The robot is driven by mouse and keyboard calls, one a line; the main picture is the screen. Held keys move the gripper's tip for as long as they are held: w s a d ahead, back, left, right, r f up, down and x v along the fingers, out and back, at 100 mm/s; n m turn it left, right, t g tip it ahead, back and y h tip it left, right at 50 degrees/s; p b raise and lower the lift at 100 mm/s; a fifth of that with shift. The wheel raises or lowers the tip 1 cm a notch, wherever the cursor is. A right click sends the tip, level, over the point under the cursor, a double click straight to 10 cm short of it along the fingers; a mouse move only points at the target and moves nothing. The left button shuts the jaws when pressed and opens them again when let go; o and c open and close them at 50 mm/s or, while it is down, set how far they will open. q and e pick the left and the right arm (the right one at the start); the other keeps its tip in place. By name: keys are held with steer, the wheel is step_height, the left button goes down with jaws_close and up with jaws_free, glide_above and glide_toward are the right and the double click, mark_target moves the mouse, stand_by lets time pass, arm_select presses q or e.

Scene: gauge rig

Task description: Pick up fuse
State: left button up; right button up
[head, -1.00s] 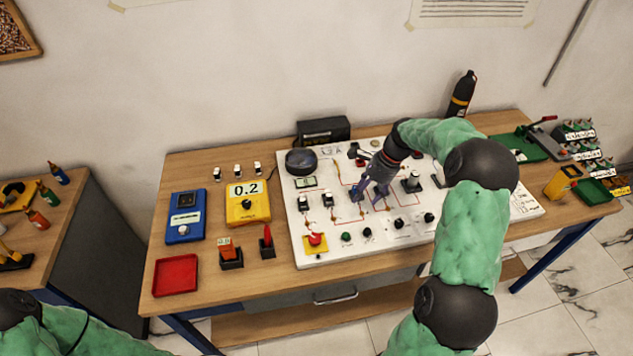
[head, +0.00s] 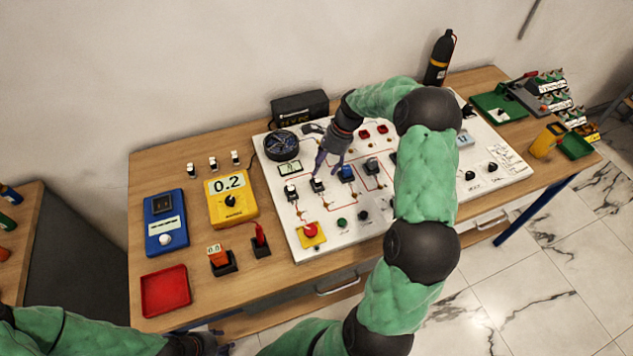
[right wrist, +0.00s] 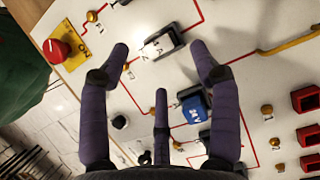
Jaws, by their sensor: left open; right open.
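A small white-topped block in a dark holder, marked with an "A" rating and seemingly the fuse (right wrist: 158,43), sits upright on the white board (head: 300,244). In the head view this fuse (head: 317,185) is just below my right gripper (head: 330,158). In the right wrist view my right gripper (right wrist: 160,62) is open, its purple fingers on either side of the fuse and apart from it. Three similar small white-and-black pieces, including this one (head: 213,163), stand on the table behind the yellow meter. My left gripper (head: 222,346) is at the bottom edge, mostly cut off.
A blue "24V" block (right wrist: 193,108) stands close to the fuse. A red button on a yellow base (head: 310,233) is at the board's front left corner. The yellow meter (head: 231,198), blue box (head: 166,223) and red tray (head: 166,289) lie left of the board.

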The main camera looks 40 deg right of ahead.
mark_target(317, 178)
steer(key=b+x, duration=0.1)
steer(key=x, duration=0.4)
steer(key=shift+s+f, duration=0.1)
steer(key=shift+s, duration=0.05)
steer(key=c, duration=1.2)
